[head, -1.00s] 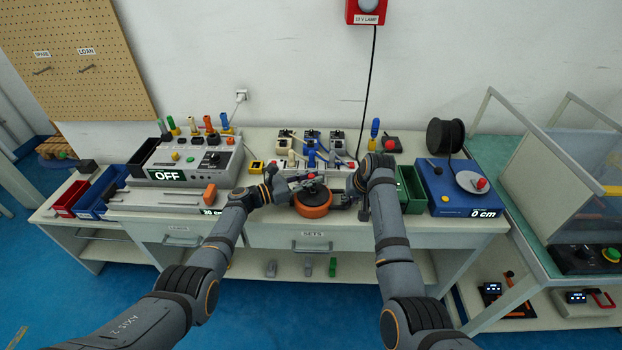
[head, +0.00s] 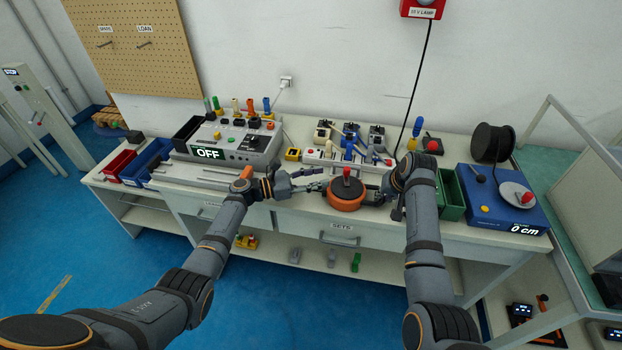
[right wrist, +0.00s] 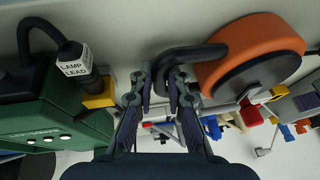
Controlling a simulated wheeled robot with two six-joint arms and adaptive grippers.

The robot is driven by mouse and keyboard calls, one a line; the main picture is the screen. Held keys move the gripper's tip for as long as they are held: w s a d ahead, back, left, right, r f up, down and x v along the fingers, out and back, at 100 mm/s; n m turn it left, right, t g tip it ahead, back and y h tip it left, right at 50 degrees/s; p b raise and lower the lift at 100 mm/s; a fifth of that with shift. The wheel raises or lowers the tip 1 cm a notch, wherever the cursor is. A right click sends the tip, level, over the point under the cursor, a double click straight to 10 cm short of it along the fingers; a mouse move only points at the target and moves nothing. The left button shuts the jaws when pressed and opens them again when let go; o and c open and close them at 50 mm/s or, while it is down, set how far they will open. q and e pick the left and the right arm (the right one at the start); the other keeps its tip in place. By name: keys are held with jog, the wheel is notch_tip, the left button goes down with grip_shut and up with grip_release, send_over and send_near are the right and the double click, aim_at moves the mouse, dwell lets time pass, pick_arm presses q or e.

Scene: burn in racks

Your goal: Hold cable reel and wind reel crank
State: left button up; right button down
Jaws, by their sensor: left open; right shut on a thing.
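The orange cable reel (head: 346,200) sits at the front edge of the bench, with a dark top and a red crank knob (head: 347,174) standing up from it. In the right wrist view, the orange reel (right wrist: 250,45) is at the upper right, and its dark looped handle (right wrist: 195,54) runs between my right fingers. My right gripper (right wrist: 160,82) is shut on that handle; in the head view its fingertips are mostly hidden at the reel's right side. My left gripper (head: 322,180) is open and empty just left of the reel, its fingers pointing toward it.
A blue box (head: 500,205) with a black spool and a "0 cm" display stands right. A grey console (head: 225,150) reading OFF is at left.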

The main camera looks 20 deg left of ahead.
aim_at(345, 168)
pick_arm(q)
jog(key=shift+v, duration=1.25)
jog(key=w+d+r+g+y, duration=0.25)
jog(key=r+g+y, duration=0.25)
jog(key=r+y, duration=0.35)
jog(key=shift+h, duration=0.45)
jog(key=x, duration=1.2)
jog(key=shift+s+d+r, duration=0.2)
jog(key=shift+d+r, duration=0.05)
jog(key=shift+d, duration=0.05)
grip_shut()
